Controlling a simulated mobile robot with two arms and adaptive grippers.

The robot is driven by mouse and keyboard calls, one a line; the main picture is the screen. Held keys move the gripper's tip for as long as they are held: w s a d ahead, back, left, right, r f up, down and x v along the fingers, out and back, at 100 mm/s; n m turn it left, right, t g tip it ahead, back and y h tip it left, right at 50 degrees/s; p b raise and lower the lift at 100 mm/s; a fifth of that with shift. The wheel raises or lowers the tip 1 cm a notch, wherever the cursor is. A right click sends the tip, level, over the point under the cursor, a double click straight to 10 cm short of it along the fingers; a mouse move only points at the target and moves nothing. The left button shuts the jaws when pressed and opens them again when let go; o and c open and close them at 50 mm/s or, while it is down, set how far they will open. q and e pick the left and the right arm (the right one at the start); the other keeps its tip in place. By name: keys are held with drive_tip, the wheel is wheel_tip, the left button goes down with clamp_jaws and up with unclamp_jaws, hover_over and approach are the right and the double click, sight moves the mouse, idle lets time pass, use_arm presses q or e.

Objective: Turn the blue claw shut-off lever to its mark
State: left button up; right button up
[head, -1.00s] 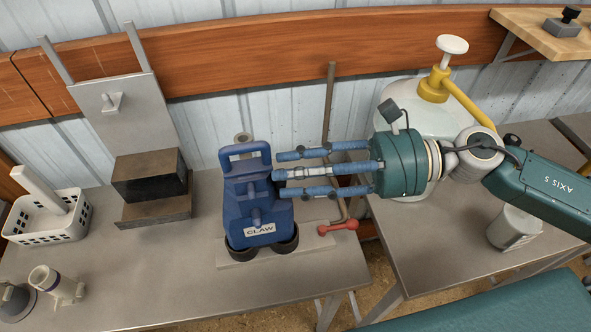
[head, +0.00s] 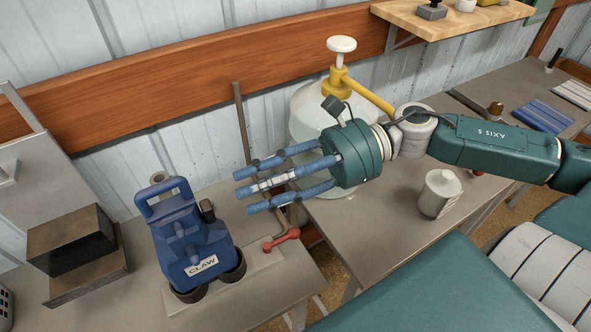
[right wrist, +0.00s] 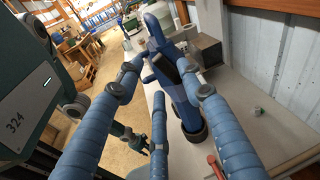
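The blue claw unit (head: 190,240), labelled CLAW, stands upright on a plate on the left bench. A dark knob (head: 207,210) sticks out on its right side; I cannot make out a mark. My right gripper (head: 245,190) is open and empty, its blue-wrapped fingers spread, above and to the right of the unit, apart from it. In the right wrist view the claw unit (right wrist: 182,98) shows beyond the open fingers. A small dark green shape (right wrist: 130,138) low in that view may be my left gripper; its fingers are unclear.
A red-handled lever (head: 281,239) sits on the plate right of the unit. A dark block (head: 72,240) stands to the left. A white tank with a yellow pump (head: 315,108) is behind my right gripper. A grey canister (head: 440,193) stands on the right bench.

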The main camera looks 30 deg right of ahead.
drive_tip(key=f+v, duration=0.1)
drive_tip(key=v, duration=0.5)
drive_tip(key=shift+r, duration=0.5)
drive_tip(key=shift+o, duration=0.5)
drive_tip(key=shift+d, duration=0.15)
